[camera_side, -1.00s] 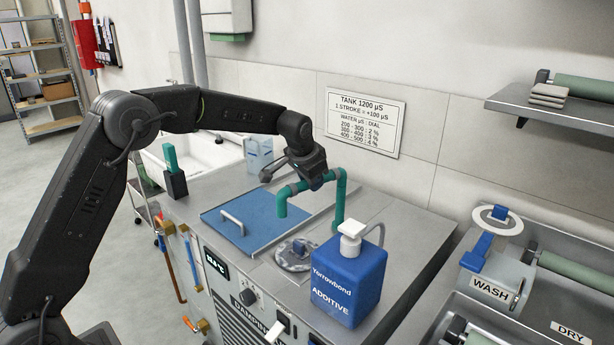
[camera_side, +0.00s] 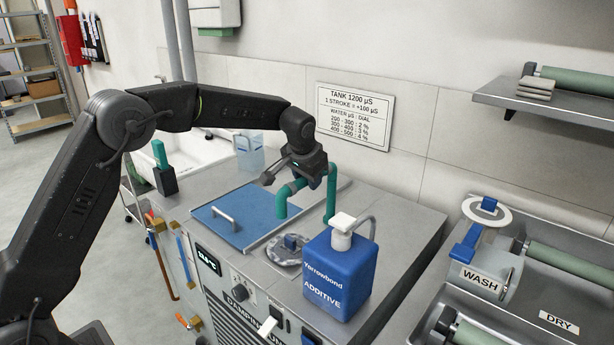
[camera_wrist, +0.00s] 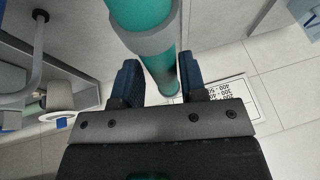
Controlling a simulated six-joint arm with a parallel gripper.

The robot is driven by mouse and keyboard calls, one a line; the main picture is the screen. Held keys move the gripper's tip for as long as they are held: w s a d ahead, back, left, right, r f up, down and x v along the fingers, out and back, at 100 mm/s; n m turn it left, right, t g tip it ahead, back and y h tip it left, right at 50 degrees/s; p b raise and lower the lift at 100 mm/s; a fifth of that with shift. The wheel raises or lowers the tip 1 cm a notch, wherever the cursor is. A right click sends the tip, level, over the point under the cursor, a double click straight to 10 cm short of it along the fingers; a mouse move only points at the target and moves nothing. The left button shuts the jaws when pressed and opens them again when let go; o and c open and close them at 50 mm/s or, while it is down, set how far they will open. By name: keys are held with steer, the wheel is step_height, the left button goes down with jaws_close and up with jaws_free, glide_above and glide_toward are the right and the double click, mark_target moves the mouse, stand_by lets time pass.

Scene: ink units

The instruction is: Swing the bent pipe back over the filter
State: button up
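The green bent pipe (camera_side: 331,198) rises from the steel top, runs across and turns down to its outlet over the blue lid's right edge. My gripper (camera_side: 294,178) is at the pipe's cross run. In the wrist view the green pipe (camera_wrist: 163,70), with a grey collar, lies between the blue fingers of my gripper (camera_wrist: 162,82). The fingers stand apart on either side; whether both touch the pipe cannot be told.
The blue additive bottle (camera_side: 341,280) with a white pump stands close right of the filter. The blue lid (camera_side: 245,207) with its handle (camera_side: 224,219) lies left of the pipe. A wall sign (camera_side: 353,117) is behind. Wash and dry trays (camera_side: 475,325) are at right.

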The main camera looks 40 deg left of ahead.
steer(key=shift+o, duration=1.2)
steer(key=shift+r, duration=0.1)
steer(key=v, duration=1.3)
steer(key=shift+s+r, duration=0.25)
steer(key=shift+r, duration=0.05)
